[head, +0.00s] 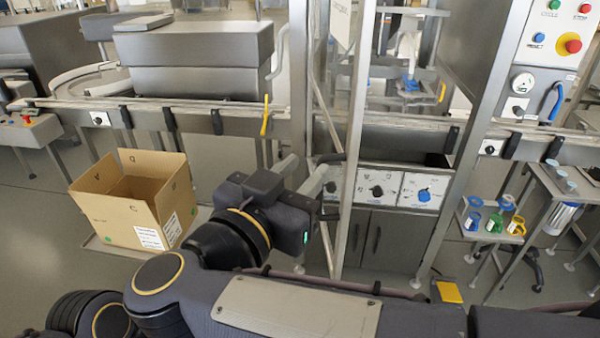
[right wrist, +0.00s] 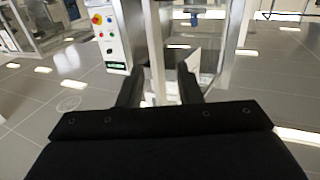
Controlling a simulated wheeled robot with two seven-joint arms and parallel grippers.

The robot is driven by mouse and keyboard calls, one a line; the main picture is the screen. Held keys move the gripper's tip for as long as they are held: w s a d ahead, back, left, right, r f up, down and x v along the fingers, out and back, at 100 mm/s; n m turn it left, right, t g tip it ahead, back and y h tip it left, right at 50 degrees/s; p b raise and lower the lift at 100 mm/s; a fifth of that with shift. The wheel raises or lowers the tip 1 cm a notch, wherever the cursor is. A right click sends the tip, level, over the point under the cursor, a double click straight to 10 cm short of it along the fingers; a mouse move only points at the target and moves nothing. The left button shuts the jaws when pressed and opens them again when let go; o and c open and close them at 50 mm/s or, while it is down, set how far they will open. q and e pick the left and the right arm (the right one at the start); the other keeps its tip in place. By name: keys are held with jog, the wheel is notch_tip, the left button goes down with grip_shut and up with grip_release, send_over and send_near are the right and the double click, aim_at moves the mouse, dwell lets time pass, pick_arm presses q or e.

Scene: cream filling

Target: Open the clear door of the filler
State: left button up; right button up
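The filler's clear door shows in the head view as a tall see-through panel in a metal frame (head: 354,120), right of my right gripper. It stands at an angle to the machine front, but how far it is open is hard to tell. Contact cannot be told. My left gripper is out of view.
An open cardboard box (head: 120,217) stands left of my arm. Behind the door is a white control panel with knobs (head: 377,188). A button panel (head: 551,35) is at upper right. A small rack with coloured items (head: 494,222) and a yellow pedal (head: 448,291) are at right.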

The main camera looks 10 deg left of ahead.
jog(key=shift+c, duration=1)
jog(key=w+d+r+y, duration=0.1)
jog(key=w, duration=0.1)
jog(key=w+d+r+t+y, duration=0.1)
jog(key=w, duration=0.1)
jog(key=w+d+r+y, duration=0.1)
jog(key=w, duration=0.1)
jog(key=shift+w, duration=0.35)
grip_shut()
jog(key=w+d+r+n+y, duration=0.2)
jog(key=w+d+y, duration=0.3)
jog(key=d+y, duration=0.15)
jog(key=w+d+f+n+g+y+b, duration=0.1)
jog(key=w+d+f+n+g+b, duration=0.15)
jog(key=d+f+g, duration=0.45)
jog(key=w+d+f+n+g+y+b, duration=0.15)
jog(key=f+n+g, duration=0.25)
jog(key=f+g, duration=0.55)
jog(key=a+f+p, duration=0.2)
jog(key=a+f, duration=0.6)
jog(key=a, duration=0.1)
jog(key=shift+w+f+t, duration=0.15)
jog(key=shift+w+t, duration=0.2)
jog(key=shift+w, duration=0.1)
